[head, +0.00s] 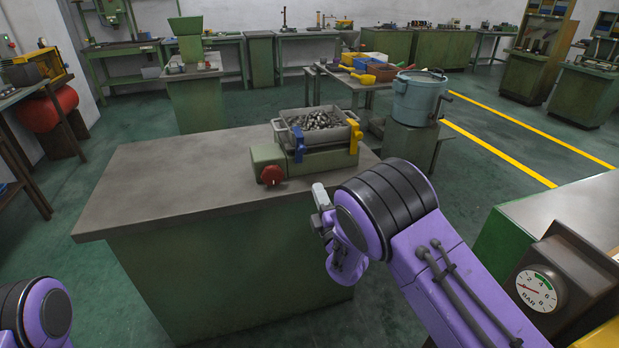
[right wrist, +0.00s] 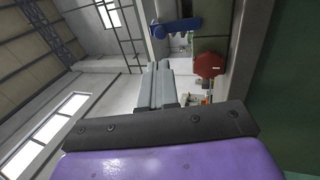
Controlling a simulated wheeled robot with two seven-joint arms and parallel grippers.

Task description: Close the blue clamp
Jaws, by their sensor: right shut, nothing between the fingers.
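The blue clamp (head: 298,144) is on the front left of a grey tray (head: 339,138) filled with small metal parts. A similar yellow clamp (head: 354,138) is at the tray's right. The blue clamp also shows near the top of the right wrist view (right wrist: 176,27), beyond my fingertips and apart from them. I cannot tell how far its lever is turned. My right gripper (head: 318,188) is shut and empty, in front of the bench's front edge, below and right of the clamp in the head view. My left gripper is out of view; only part of that arm shows.
The tray sits on a green unit (head: 270,158) with a red knob (head: 271,175), between the blue clamp and the bench's front edge. The bench top (head: 170,178) is bare to the left. A machine with a pressure gauge (head: 538,288) stands at the right.

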